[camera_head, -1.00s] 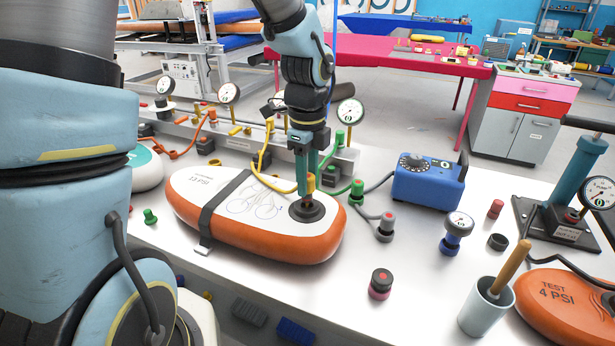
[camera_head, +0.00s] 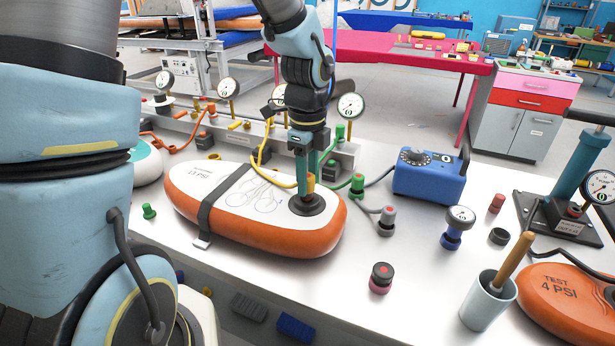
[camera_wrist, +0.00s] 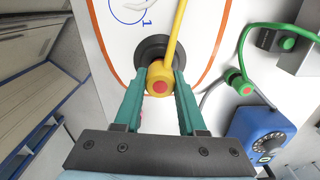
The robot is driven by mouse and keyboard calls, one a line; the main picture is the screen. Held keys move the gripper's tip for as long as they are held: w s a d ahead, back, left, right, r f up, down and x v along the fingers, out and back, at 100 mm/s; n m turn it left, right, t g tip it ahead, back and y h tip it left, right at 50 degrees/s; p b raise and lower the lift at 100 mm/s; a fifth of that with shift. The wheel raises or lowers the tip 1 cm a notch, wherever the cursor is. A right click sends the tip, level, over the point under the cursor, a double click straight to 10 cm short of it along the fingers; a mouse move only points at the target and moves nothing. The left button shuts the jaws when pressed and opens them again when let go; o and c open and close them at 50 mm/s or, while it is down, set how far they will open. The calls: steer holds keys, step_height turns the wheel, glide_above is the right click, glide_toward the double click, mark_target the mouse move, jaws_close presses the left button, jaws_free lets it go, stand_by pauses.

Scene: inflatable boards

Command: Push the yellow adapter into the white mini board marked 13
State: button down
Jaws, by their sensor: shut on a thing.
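The white mini board (camera_head: 225,195) with orange sides lies on the bench, held by a dark strap. Its printed marking looks like "13 PSI". The yellow adapter (camera_wrist: 160,78), with a red centre and a yellow hose, is between the teal fingers of my gripper (camera_wrist: 155,95). My gripper (camera_head: 306,182) is shut on the adapter, above the black valve ring (camera_head: 307,205) at the board's right end. In the wrist view the adapter overlaps the ring (camera_wrist: 155,48). Its lower end is hidden, so how deep it sits cannot be told.
A green adapter (camera_head: 357,185) and a grey one (camera_head: 387,220) stand right of the board. A blue pump box (camera_head: 428,175) is behind them. An orange board (camera_head: 565,300) and a cup (camera_head: 488,305) are at front right. Gauges (camera_head: 350,106) line the back.

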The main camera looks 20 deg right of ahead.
steer(key=shift+f+b, duration=0.3)
steer(key=shift+f, duration=0.25)
steer(key=shift+c, duration=2)
jaws_free()
steer(key=shift+r, duration=0.15)
step_height(320, 180, up, 11)
steer(key=shift+f+b, duration=0.2)
steer(key=shift+b, duration=0.25)
steer(key=a+f+n, duration=0.4)
steer(key=a+n, duration=0.8)
steer(key=n, duration=0.1)
steer(key=w+a+f+n+t, duration=0.1)
steer(key=a+f+n, duration=0.3)
steer(key=a+n, duration=0.9)
steer(key=shift+w+a+n+t, duration=0.2)
steer(key=shift+a+n+t, duration=0.1)
steer(key=shift+n, duration=0.1)
steer(key=shift+f, duration=0.1)
